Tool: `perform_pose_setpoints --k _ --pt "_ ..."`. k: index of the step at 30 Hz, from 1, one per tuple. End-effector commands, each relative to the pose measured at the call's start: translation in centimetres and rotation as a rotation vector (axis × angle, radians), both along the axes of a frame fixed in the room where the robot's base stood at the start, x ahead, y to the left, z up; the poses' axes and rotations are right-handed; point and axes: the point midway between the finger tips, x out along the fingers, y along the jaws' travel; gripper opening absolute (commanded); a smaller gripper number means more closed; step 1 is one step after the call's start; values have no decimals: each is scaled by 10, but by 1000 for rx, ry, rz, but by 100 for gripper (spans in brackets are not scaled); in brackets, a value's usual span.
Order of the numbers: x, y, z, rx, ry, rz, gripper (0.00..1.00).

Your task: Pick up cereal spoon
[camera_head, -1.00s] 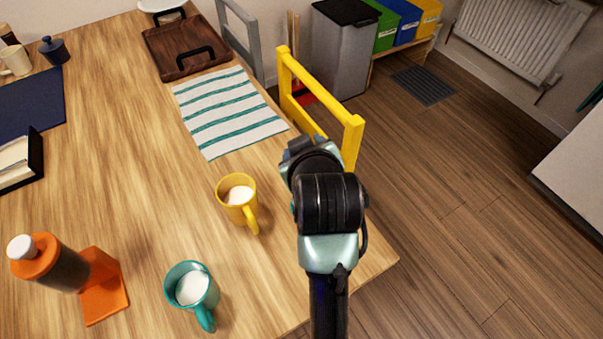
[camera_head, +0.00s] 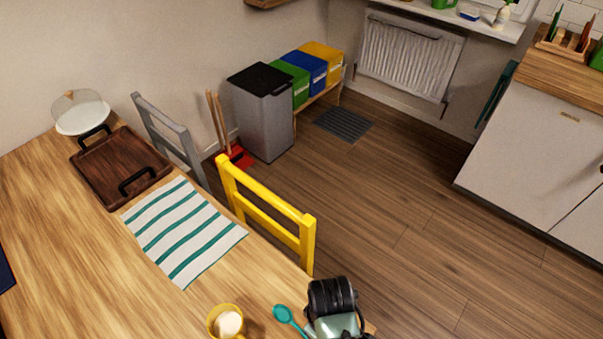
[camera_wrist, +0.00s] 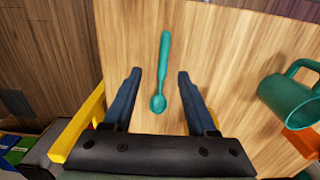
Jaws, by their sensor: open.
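The cereal spoon is the teal spoon (camera_wrist: 163,72) lying on the wooden table. In the wrist view its bowl is toward my gripper and its handle points away. In the head view the spoon (camera_head: 288,318) lies near the table edge, partly hidden by my arm. My gripper (camera_wrist: 157,73) is open in the wrist view, with one blue finger on each side of the spoon's line. The spoon sits between the fingers in the picture, and nothing is held. I cannot tell how far the fingers are above the table. The fingers are hidden in the head view.
A yellow mug (camera_head: 226,321) stands left of the spoon. A teal mug (camera_wrist: 290,95) is at the right in the wrist view. A yellow chair (camera_head: 265,210) stands against the table edge. A striped cloth (camera_head: 183,228) and wooden tray (camera_head: 112,166) lie farther back.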

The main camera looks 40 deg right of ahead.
Motion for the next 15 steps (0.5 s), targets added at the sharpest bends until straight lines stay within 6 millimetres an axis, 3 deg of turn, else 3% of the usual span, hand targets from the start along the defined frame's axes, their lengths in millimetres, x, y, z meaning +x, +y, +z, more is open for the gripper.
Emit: perform_pose_setpoints --k 3,11,15 --pt "0 0 -20 1 1 0 57" --pt "1 2 -38 -1 -1 1 57" --pt "3 7 -56 0 -1 2 57"
